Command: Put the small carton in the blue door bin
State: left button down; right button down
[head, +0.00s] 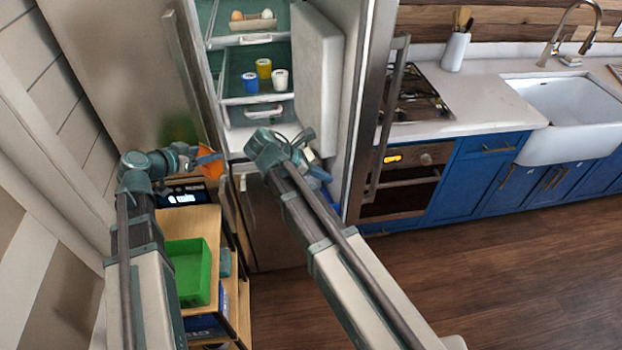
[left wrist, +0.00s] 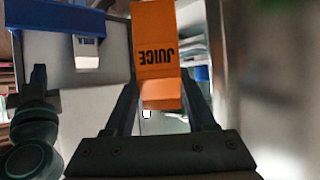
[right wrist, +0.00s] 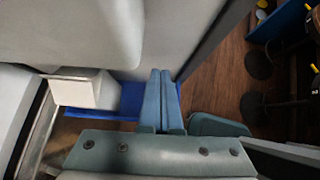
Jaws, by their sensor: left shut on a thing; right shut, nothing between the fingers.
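The small carton is orange; it shows in the head view (head: 209,163) and, with the upside-down word JUICE, in the left wrist view (left wrist: 155,40). My left gripper (head: 193,158) is shut on it, left of the open fridge. The blue door bin (head: 319,173) is on the inner side of the fridge door, partly hidden by my right arm in the head view. It also shows in the left wrist view (left wrist: 60,17) and the right wrist view (right wrist: 131,100), with a whitish box-like thing (right wrist: 85,90) at it. My right gripper (right wrist: 162,100) is shut and empty in front of the bin.
The open fridge holds eggs (head: 253,15) and a yellow (head: 264,67), a blue (head: 250,82) and a white cup (head: 280,79). A wooden cart with a green bin (head: 188,272) stands below my left arm. The counter and sink (head: 570,105) are at right; the floor there is clear.

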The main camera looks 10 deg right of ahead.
aim_at(349, 173)
jog(key=shift+w+d, duration=0.15)
jog(key=shift+d, duration=0.55)
pick_arm(q)
jog(key=shift+a, duration=0.1)
pick_arm(e)
jog(key=w+d+n+t+y, duration=0.1)
jog(key=w+d+n+t, duration=0.1)
jog(key=d, duration=0.9)
jog(key=shift+w+d+n+t, duration=0.2)
jog(key=shift+d+n+t, duration=0.2)
jog(key=shift+n, duration=0.5)
jog(key=shift+r, duration=0.15)
